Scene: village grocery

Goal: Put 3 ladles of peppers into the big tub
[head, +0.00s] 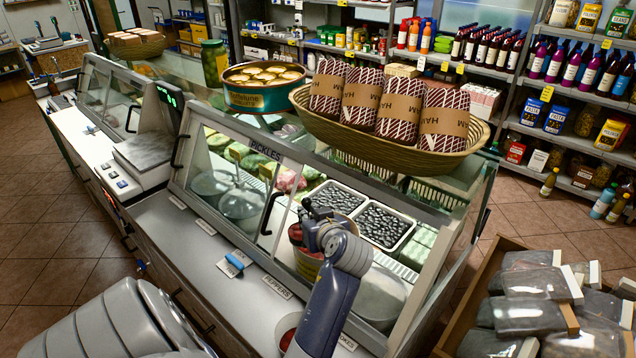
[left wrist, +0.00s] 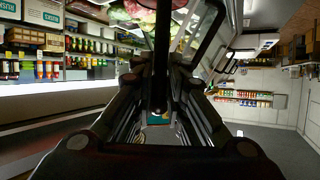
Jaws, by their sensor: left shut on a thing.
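My left gripper (head: 312,212) is above the open glass display counter. In the left wrist view its fingers (left wrist: 160,95) are closed around a dark upright handle (left wrist: 160,45), which I take for the ladle's. The ladle's bowl is not clear in either view. Just below the gripper stands a round container (head: 306,262) with red contents, partly hidden by the gripper and wrist. A round white-rimmed container (head: 287,328) with something reddish shows on the front ledge, partly behind my forearm. I cannot tell which is the big tub. My right gripper is not in view.
Lidded metal pots (head: 241,203) and trays of dark olives (head: 383,226) sit in the case. A basket of wrapped hams (head: 395,146) and a round tin (head: 262,98) stand on top. A blue clip-like item (head: 235,259) lies on the ledge. A scale (head: 145,155) stands left.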

